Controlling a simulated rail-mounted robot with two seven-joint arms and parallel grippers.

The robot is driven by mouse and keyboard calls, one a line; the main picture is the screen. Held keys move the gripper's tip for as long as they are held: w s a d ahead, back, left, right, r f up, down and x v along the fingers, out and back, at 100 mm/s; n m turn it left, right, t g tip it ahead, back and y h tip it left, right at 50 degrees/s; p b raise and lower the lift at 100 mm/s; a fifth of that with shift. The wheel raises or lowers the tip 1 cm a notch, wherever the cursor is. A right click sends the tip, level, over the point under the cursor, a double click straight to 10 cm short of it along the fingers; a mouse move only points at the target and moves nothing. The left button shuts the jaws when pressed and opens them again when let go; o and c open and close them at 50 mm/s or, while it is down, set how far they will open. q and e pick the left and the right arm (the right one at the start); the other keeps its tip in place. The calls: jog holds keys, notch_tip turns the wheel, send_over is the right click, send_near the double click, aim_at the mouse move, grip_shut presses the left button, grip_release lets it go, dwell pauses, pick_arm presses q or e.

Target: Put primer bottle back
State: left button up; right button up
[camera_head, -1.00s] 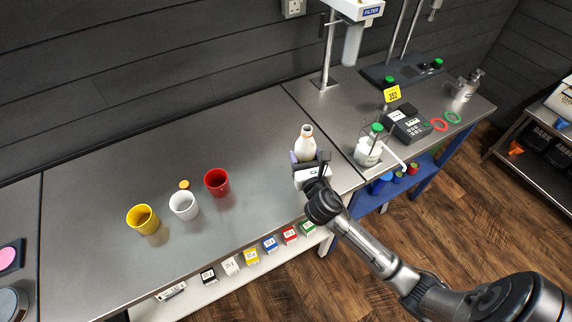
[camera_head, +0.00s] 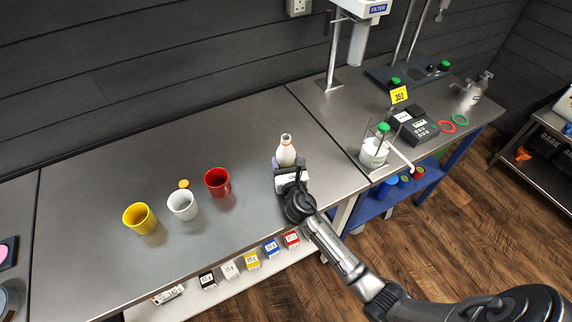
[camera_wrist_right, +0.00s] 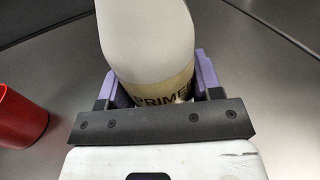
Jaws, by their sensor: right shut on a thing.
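The primer bottle (camera_head: 286,152) is white with a narrow open neck and stands upright over the grey bench. My right gripper (camera_head: 290,170) is shut on it, with purple fingers on both sides of its body. My left gripper is not in view.
A red cup (camera_head: 217,181), a white cup (camera_head: 183,205) and a yellow cup (camera_head: 139,217) stand left of the bottle. A white jar with a green cap (camera_head: 374,152) stands to the right, near a meter (camera_head: 417,127). Small boxes line the lower shelf. Bench behind the bottle is clear.

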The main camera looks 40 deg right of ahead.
jog(key=shift+f, duration=0.15)
jog(key=o, duration=1)
jog(key=shift+o, duration=0.2)
jog(key=shift+s, duration=0.1)
jog(key=v, duration=1.1)
jog(key=shift+s+a, duration=0.15)
jog(key=shift+s, duration=0.2)
